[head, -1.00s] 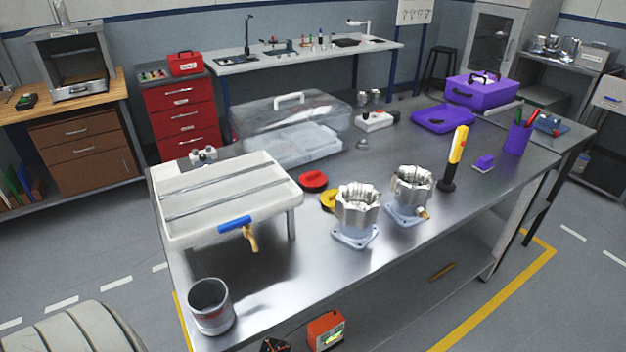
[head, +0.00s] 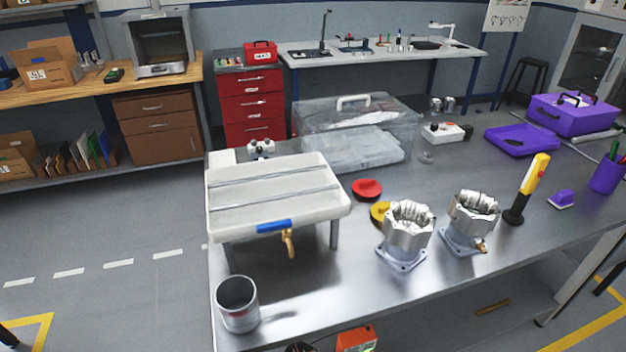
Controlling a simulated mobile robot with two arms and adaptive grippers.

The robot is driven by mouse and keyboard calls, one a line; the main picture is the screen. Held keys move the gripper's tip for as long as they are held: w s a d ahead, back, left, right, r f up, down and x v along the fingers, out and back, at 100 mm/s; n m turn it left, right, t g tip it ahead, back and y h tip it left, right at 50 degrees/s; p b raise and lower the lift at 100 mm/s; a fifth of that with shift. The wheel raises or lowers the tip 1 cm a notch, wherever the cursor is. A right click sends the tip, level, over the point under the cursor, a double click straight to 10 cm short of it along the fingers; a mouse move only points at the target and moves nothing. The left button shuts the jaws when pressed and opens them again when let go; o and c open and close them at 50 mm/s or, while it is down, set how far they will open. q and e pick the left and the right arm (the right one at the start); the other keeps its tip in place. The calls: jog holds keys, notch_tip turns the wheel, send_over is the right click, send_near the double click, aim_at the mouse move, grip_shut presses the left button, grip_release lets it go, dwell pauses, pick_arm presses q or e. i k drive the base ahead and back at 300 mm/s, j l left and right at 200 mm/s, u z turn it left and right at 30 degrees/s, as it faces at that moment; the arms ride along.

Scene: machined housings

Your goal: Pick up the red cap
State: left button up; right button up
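The red cap (head: 367,189) lies on the steel table, to the right of the white tray stand and behind a yellow cap (head: 380,213). It looks round with a raised part on top. The yellow cap is partly hidden by a machined metal housing (head: 406,236). A second housing (head: 470,222) stands to its right. Neither of my grippers shows in the head view.
A white tray on legs (head: 222,223) with a blue-handled tap stands left of the caps. A clear lidded box (head: 412,125) is behind them. A grey cup (head: 238,304) stands at the front left corner. A yellow-black lamp (head: 530,186) stands upright at right.

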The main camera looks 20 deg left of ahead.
aim_at(365, 188)
jog(key=i+l+u, duration=0.25)
jog(key=l, duration=0.25)
jog(key=i+l+u, duration=0.2)
jog(key=l, duration=0.35)
jog(key=l+u, duration=0.25)
jog(key=l, duration=0.3)
jog(key=i+l+u, duration=0.2)
jog(key=l, duration=0.4)
jog(key=k, duration=0.1)
